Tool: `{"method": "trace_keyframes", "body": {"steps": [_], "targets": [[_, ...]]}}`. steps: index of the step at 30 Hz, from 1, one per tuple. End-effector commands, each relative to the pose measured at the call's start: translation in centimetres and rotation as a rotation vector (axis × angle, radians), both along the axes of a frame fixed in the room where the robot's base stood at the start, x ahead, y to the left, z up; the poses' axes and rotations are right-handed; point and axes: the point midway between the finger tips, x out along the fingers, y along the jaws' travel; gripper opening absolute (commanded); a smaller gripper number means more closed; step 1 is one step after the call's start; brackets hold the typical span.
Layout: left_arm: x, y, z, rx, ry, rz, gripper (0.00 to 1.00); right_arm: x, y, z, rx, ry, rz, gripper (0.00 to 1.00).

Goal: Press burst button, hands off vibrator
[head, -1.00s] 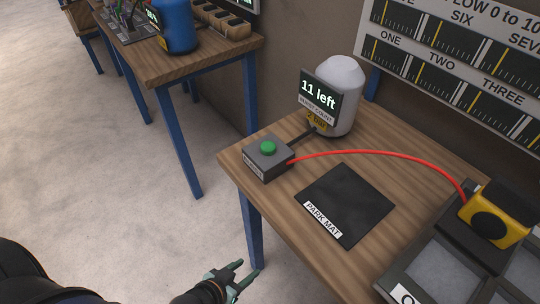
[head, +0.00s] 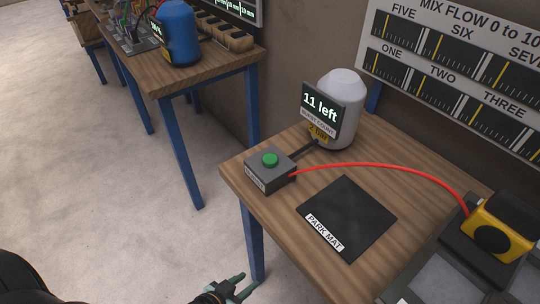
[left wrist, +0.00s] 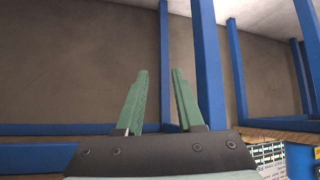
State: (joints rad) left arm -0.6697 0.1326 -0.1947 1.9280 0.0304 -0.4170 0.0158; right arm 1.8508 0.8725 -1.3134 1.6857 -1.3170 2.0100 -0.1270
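The burst button is a green dome (head: 270,160) on a dark grey box (head: 271,178) at the table's near left corner. The yellow vibrator (head: 503,229) with a black round face sits on a dark block at the right, joined to the box by a red hose (head: 385,167). My left gripper (head: 251,285) is low in the head view, off the table's left edge and apart from the button. In the left wrist view its two green fingers (left wrist: 158,72) are spread with nothing between them. My right gripper is not in view.
A white canister (head: 342,100) with a sign reading "11 left" stands behind the box. A black park mat (head: 347,216) lies bare on the wooden table (head: 405,180). A gauge panel (head: 455,75) is on the wall. Another table (head: 190,75) stands at the back left.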

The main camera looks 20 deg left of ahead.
Motion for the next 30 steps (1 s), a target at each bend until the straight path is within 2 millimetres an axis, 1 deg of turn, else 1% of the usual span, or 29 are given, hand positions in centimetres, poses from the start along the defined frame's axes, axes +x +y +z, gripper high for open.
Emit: {"method": "trace_keyframes", "body": {"steps": [1,9,30], "targets": [[0.00,-0.01,0.01,0.000,0.000,0.000,0.30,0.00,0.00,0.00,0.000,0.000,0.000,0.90],[0.01,-0.04,0.04,-0.001,-0.001,-0.001,0.00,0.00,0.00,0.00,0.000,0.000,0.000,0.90],[0.01,-0.11,0.10,-0.002,-0.002,-0.001,0.00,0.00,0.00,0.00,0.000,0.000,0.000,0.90]]}}
